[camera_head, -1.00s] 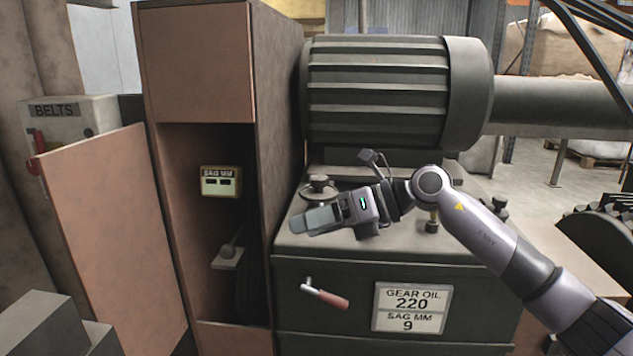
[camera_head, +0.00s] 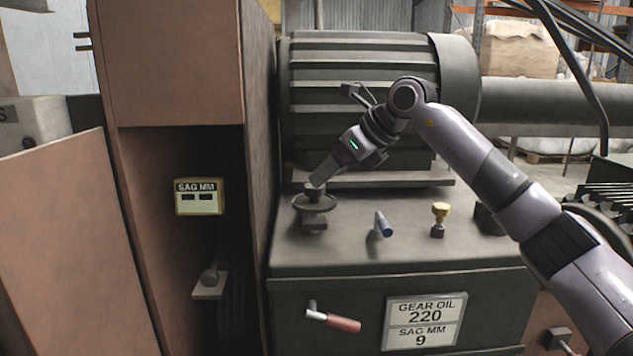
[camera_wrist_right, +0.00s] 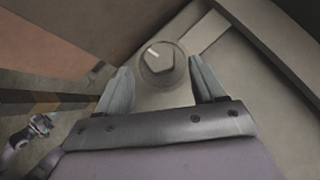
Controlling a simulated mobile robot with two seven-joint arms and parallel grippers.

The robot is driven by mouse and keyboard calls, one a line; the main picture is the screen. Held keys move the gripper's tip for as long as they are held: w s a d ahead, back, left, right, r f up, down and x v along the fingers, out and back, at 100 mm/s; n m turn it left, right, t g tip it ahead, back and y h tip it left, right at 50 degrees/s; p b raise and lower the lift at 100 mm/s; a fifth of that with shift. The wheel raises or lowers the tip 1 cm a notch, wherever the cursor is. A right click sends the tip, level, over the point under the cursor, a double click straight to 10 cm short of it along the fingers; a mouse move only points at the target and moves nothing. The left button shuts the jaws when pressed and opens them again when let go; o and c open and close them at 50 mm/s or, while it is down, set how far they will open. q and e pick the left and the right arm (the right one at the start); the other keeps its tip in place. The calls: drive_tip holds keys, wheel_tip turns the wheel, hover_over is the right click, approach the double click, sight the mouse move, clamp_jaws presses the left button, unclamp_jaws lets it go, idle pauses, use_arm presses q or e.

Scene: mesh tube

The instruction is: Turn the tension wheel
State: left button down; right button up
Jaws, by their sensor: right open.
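A small dark handwheel (camera_head: 316,205) with a raised hub, which I take as the tension wheel, sits on top of the grey housing (camera_head: 400,256), near its left edge. My right gripper (camera_head: 318,181) points down at its hub from the upper right. In the right wrist view the wheel (camera_wrist_right: 163,63) shows a pale mark on its hub and lies between the tips of my open right gripper (camera_wrist_right: 160,75). I see no grip on it; I cannot tell whether the fingers touch it. My left gripper is not in view.
A sag gauge (camera_head: 199,197) hangs inside the open cabinet at left. A placard (camera_head: 424,321) reads "GEAR OIL 220, SAG MM 9". A red-handled crank (camera_head: 334,320) is on the housing front. A blue-grey lever (camera_head: 383,226) and a yellow cap (camera_head: 440,214) stand right of the wheel.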

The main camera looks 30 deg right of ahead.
sight(314, 193)
drive_tip(key=shift+x, duration=2.05)
drive_tip(key=c, duration=1.1)
drive_tip(key=shift+o, duration=0.2)
drive_tip(key=shift+a+m, duration=0.1)
drive_tip(key=shift+m, duration=0.2)
